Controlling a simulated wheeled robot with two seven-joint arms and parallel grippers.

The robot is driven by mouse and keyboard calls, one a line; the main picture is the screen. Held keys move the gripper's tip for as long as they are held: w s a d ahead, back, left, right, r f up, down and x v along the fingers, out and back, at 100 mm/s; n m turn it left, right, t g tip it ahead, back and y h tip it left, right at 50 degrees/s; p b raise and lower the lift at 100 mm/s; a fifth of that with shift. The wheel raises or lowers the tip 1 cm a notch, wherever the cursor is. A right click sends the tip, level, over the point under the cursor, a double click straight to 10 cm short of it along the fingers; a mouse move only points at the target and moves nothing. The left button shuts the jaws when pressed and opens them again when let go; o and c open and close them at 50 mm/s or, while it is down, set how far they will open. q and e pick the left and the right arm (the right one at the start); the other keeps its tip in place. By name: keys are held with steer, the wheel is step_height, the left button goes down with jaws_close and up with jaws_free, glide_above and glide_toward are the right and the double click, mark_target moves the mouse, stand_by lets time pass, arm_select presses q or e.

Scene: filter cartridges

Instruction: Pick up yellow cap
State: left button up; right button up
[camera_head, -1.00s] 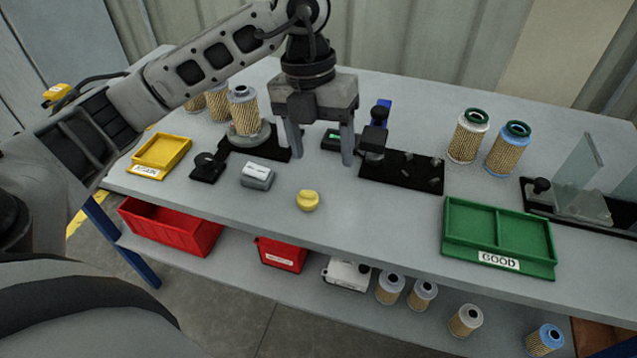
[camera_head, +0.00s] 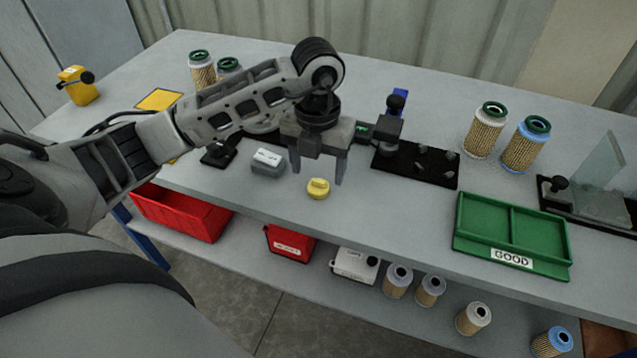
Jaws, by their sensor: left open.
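The yellow cap (camera_head: 318,189) is small and round with a raised ridge on top. It sits on the grey table (camera_head: 390,222) near the front edge, in the middle of the head view. My left gripper (camera_head: 318,176) points down over the table with its two fingers apart and nothing between them. Its fingertips show just above and behind the cap in the picture; I cannot tell the exact height gap. My right gripper is not in view.
A grey box with a white top (camera_head: 268,162) stands close left of the gripper. A black fixture plate (camera_head: 415,163) lies to the right, with the green GOOD tray (camera_head: 512,228) beyond it. Filter cartridges (camera_head: 485,130) stand at the back right. Red bins (camera_head: 182,212) are on the lower shelf.

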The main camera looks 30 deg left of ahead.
mark_target(319, 181)
arm_select(q)
step_height(319, 181, down, 3)
steer(key=shift+w+f, duration=0.1)
steer(key=shift+f, duration=0.1)
steer(key=shift+c, duration=0.3)
steer(key=c, duration=0.8)
steer(key=shift+c, duration=0.2)
steer(key=shift+r, duration=0.2)
